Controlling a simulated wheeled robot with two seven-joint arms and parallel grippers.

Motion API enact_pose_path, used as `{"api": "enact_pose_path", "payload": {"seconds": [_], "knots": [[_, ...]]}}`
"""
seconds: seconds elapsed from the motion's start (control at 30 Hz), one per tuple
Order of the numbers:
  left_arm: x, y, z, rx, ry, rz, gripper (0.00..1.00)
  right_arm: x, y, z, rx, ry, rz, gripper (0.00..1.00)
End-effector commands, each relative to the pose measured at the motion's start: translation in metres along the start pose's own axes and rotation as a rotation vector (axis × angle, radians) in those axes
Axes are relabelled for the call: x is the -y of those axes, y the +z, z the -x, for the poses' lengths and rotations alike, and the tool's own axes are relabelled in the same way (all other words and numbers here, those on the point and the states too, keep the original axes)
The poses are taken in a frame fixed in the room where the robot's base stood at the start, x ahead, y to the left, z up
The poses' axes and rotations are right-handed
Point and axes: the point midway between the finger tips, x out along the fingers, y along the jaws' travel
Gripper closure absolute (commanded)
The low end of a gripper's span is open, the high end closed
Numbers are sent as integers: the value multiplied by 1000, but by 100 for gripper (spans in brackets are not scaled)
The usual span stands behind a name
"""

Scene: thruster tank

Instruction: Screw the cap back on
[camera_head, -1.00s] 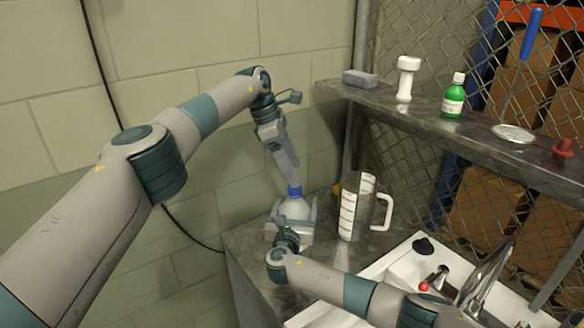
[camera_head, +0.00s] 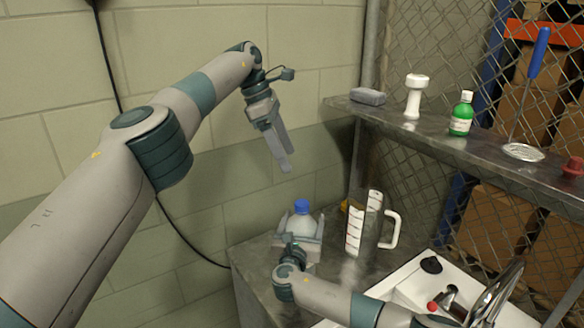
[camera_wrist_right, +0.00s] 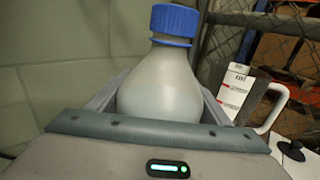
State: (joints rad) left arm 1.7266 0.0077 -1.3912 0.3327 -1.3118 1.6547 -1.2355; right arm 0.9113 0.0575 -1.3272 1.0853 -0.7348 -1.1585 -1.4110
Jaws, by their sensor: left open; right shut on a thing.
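A whitish bottle (camera_head: 301,226) with a blue cap (camera_head: 301,207) stands upright on the metal counter in the head view. The cap sits on the bottle's neck; how tightly cannot be told. In the right wrist view the bottle (camera_wrist_right: 160,92) fills the middle, with the blue cap (camera_wrist_right: 174,24) on top and a blue ring just below it. My right gripper (camera_head: 300,232) is shut on the bottle's body, one finger on each side. My left gripper (camera_head: 287,166) is open and empty, above and a little left of the cap, clear of it.
A measuring jug (camera_head: 358,226) stands on the counter just right of the bottle. A white sink (camera_head: 400,291) is at the lower right. The metal shelf (camera_head: 440,142) above holds a green bottle (camera_head: 461,116), a white object (camera_head: 414,98) and a grey block (camera_head: 368,96). The wall side is free.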

Motion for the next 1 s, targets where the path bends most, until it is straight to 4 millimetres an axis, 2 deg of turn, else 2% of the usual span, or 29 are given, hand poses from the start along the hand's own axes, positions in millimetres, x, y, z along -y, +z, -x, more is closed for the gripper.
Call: {"api": "enact_pose_path", "payload": {"seconds": [0.3, 0.63, 0.67, 0.7, 0.73, 1.0], "knots": [[1, 0, 20, 1, 0, 1, 30, 1, -2, 0, -2, -1, 2, 90], [1, 0, 22, 1, 0, 0, 30, 1, -2, 0, -2, -1, 2, 90], [1, 0, 22, 1, 0, 0, 30, 1, -2, 0, -2, -1, 2, 21], [1, 0, 22, 1, 0, 0, 30, 1, -2, 0, -2, -1, 2, 11], [1, 0, 22, 1, 0, 0, 30, 1, -2, 0, -2, -1, 2, 6], [1, 0, 22, 0, -1, 0, 30, 0, -1, 0, -1, 0, 1, 6]]}}
